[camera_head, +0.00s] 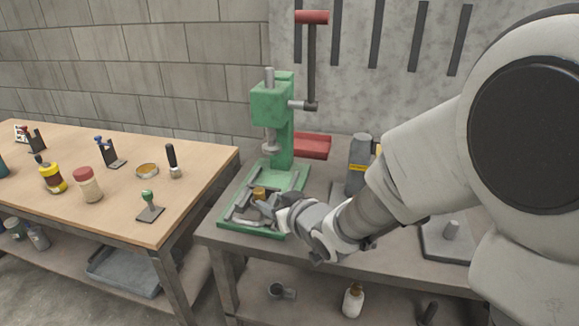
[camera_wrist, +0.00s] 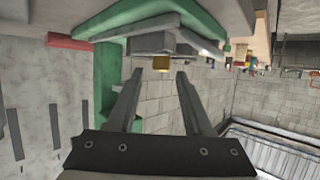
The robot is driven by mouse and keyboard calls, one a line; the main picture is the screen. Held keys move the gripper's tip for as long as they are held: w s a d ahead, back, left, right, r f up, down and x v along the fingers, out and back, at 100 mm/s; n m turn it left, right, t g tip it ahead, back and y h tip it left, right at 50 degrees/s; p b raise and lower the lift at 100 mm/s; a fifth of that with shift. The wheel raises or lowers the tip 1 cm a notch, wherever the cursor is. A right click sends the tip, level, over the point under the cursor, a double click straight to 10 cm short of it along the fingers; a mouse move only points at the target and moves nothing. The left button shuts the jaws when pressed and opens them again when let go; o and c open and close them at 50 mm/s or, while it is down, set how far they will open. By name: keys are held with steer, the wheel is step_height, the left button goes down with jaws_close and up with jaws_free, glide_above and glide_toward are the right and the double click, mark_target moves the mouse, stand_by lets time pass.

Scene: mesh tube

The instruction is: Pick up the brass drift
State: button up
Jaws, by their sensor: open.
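The brass drift (camera_head: 259,192) is a small yellow-brown piece at the grey metal blocks on the base of the green press (camera_head: 277,128). In the wrist view, which looks upside down, the drift (camera_wrist: 161,63) shows just beyond and between my two fingertips. My gripper (camera_head: 268,206) is low over the press base, right beside the drift in the head view. In the wrist view my gripper (camera_wrist: 159,75) has its fingers apart with nothing held between them. The drift's lower part is hidden, and I cannot tell whether a finger touches it.
The press column and red-ended lever (camera_head: 311,60) rise behind my gripper. A grey bottle (camera_head: 359,165) stands to the right on the grey bench (camera_head: 340,248). A wooden table (camera_head: 125,190) at the left holds stamps and jars. A red tray (camera_head: 311,146) sits behind the press.

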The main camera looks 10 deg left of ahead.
mark_target(262, 194)
steer(key=shift+r+b+x, duration=0.15)
steer(key=shift+b+x, duration=0.05)
steer(key=shift+x, duration=1.3)
steer(key=shift+r+b+x, duration=0.15)
steer(key=shift+x, duration=1.3)
steer(key=shift+a, duration=0.2)
jaws_close()
